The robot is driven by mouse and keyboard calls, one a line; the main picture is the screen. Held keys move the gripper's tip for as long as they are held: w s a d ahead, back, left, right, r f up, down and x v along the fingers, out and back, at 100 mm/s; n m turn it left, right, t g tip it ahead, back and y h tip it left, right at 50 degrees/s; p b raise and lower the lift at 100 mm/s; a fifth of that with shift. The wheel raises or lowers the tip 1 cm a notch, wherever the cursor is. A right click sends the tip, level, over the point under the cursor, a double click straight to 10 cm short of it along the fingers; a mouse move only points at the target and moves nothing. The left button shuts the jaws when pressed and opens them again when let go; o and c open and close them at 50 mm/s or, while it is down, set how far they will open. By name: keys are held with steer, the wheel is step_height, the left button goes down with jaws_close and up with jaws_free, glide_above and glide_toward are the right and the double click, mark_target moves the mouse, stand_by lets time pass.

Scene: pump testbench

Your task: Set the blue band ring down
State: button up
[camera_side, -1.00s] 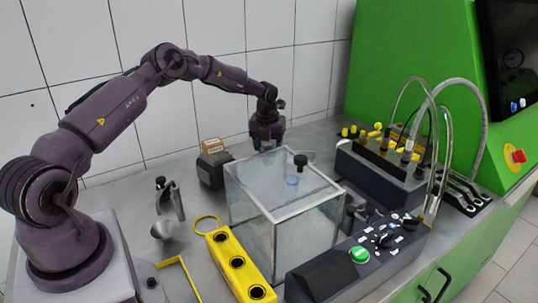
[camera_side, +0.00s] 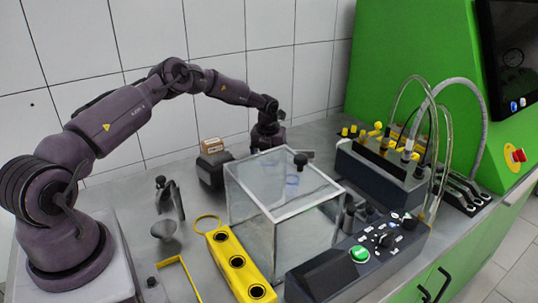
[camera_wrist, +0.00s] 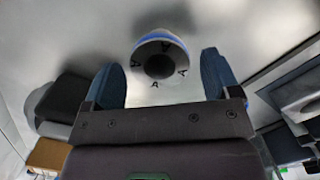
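The blue band ring (camera_wrist: 160,46) shows in the wrist view as a pale round piece with a dark centre, small dark marks and a blue rim, on or just above the grey top. My gripper (camera_wrist: 161,66) has its two blue fingers apart, one on each side of the ring. A gap shows between each finger and the ring. In the side view my gripper (camera_side: 269,152) points down behind the clear box, low over the bench, its tips partly hidden by the box.
The clear box (camera_side: 285,212) with a black knob stands in front of my gripper. A dark block (camera_side: 212,170) stands left of it, a black hose unit (camera_side: 380,170) to the right. A yellow three-hole holder (camera_side: 238,263) and control panel (camera_side: 350,262) are in front.

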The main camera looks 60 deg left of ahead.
steer(key=s+d+r+n, duration=0.1)
steer(key=d+r+n, duration=0.15)
steer(key=r, duration=0.55)
steer(key=s+d+r+n+y, duration=0.15)
steer(key=d+r, duration=0.25)
steer(key=r, duration=0.4)
steer(key=s+d+r+n, duration=0.1)
steer(key=s+d+r, duration=0.1)
steer(key=d+r, duration=0.35)
steer(key=s+d+r+n+t, duration=0.2)
steer(key=s+d+r+n, duration=0.45)
steer(key=s+r, duration=0.2)
steer(key=s+d+n+t+h, duration=0.1)
steer(key=s+d+n, duration=0.2)
steer(key=s+n, duration=0.4)
steer(key=s+d+n+t+h, duration=0.1)
steer(key=s+d+n, duration=0.2)
steer(key=s+n, duration=0.5)
steer(key=s+r, duration=0.1)
steer(key=s, duration=0.3)
steer(key=shift+s+d+t, duration=0.15)
steer(key=shift+d+t, duration=0.05)
steer(key=shift+t, duration=0.1)
